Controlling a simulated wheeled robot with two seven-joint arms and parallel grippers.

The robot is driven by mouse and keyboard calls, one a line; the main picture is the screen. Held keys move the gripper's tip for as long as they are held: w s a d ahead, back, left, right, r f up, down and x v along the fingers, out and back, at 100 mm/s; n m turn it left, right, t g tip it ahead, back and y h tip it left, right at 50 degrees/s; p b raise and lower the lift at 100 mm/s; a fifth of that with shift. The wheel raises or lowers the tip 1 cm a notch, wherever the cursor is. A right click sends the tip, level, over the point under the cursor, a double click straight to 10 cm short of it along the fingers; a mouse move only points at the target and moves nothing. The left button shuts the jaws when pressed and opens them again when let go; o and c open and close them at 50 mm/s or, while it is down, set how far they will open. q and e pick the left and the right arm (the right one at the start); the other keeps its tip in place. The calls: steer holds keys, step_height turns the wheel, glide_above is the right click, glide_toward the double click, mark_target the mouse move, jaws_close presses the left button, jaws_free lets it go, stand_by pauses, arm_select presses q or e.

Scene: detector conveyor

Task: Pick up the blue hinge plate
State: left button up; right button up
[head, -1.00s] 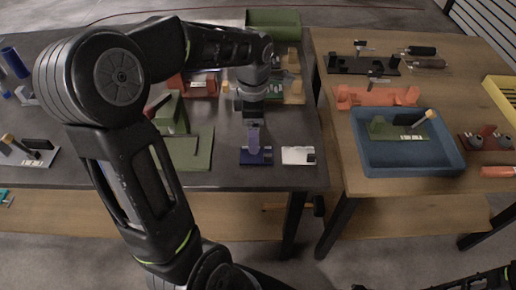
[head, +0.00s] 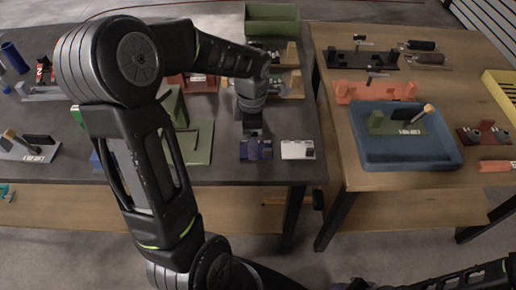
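The blue hinge plate (head: 265,154) lies on the dark table near its front edge, just left of a white plate (head: 298,150). A lighter violet-blue upright part (head: 252,146) shows at its middle. My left gripper (head: 252,130) points down directly above and behind the plate's upright part, very near it. Its fingertips are small and dark here, and I cannot tell whether they touch the plate or how far apart they are. Part of my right arm shows at the bottom right edge; its gripper is out of view.
A green bracket on a green plate (head: 203,148) stands left of my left gripper. A grey plate with parts (head: 30,150) lies far left. On the wooden table at right, a blue tray (head: 385,160) holds a green hinge piece (head: 392,124). A gap separates the tables.

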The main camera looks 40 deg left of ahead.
arm_select(q)
steer(key=shift+f, duration=1.5)
steer(key=c, duration=1.7)
